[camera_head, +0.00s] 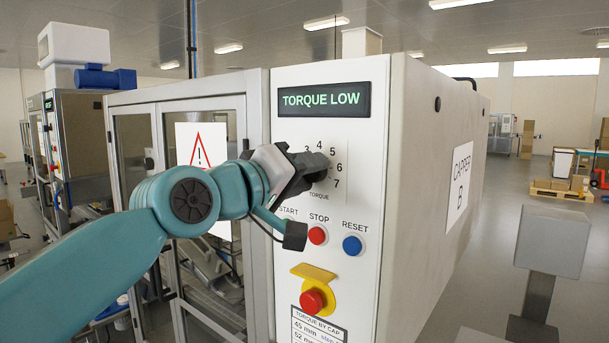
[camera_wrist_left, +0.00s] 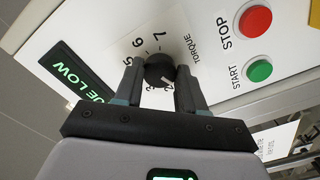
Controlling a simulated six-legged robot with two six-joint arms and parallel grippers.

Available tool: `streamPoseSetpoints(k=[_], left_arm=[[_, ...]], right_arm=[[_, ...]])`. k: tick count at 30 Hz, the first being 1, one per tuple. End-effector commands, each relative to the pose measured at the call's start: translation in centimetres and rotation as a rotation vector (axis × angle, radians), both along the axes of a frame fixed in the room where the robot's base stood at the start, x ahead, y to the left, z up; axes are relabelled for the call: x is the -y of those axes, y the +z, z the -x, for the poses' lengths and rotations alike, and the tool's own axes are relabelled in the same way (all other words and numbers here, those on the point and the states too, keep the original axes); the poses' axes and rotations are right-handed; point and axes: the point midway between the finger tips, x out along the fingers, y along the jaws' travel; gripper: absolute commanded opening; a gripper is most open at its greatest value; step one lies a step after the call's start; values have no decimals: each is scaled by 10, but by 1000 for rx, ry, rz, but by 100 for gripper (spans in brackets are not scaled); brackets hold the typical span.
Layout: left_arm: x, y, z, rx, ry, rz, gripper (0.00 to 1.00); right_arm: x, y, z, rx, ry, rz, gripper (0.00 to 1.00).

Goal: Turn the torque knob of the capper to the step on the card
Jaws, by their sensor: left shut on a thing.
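The capper (camera_head: 395,180) has a white front panel with a display (camera_head: 321,99) reading TORQUE LOW in green. My left gripper (camera_head: 315,168) covers the torque knob in the head view, leaving numerals 3 to 7 of its scale showing. In the left wrist view my left gripper (camera_wrist_left: 159,82) is shut on the black torque knob (camera_wrist_left: 159,68), one finger on each side. My right gripper is not in view.
Below the knob are a red STOP button (camera_head: 318,235), a blue RESET button (camera_head: 352,245) and the START button, partly hidden by my gripper. A red emergency button (camera_head: 312,301) on yellow sits lower. A glazed guard door (camera_head: 183,150) stands left.

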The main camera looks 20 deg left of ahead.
Motion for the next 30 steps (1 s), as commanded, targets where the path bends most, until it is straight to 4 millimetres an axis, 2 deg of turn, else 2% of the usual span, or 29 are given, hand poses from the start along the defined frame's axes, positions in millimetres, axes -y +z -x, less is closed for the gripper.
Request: streamPoseSetpoints(k=[30], left_arm=[[-3,5,1,333,9,-874,9]], right_arm=[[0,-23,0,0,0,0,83]])
